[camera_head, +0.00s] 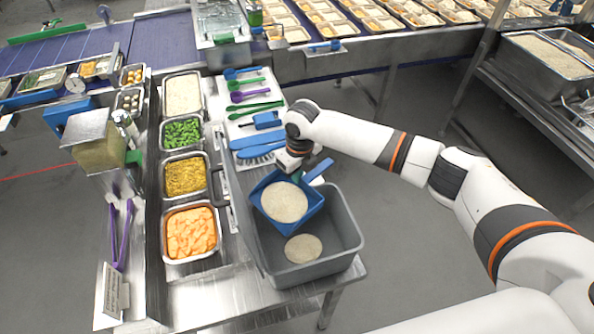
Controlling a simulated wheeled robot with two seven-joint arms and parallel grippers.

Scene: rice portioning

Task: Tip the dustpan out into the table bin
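The blue dustpan (313,206) carries a round heap of pale rice (284,201). It hangs over the grey table bin (347,228), near the bin's back left part, and looks roughly level. My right gripper (294,170) is at the dustpan's handle end and appears shut on it; the fingers are mostly hidden by the wrist and the pan. A second pale patch of rice (304,248) lies inside the bin, in front of the dustpan. The bin stands on the front right of the steel table. My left gripper is not in view.
Left of the bin stand steel pans of rice (182,94), green vegetables (183,133), yellow food (186,176) and orange pieces (191,232). Behind the bin lie a blue brush (258,153) and several coloured utensils (250,95). A conveyor with filled trays (330,20) runs across the back. Floor is clear right of the table.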

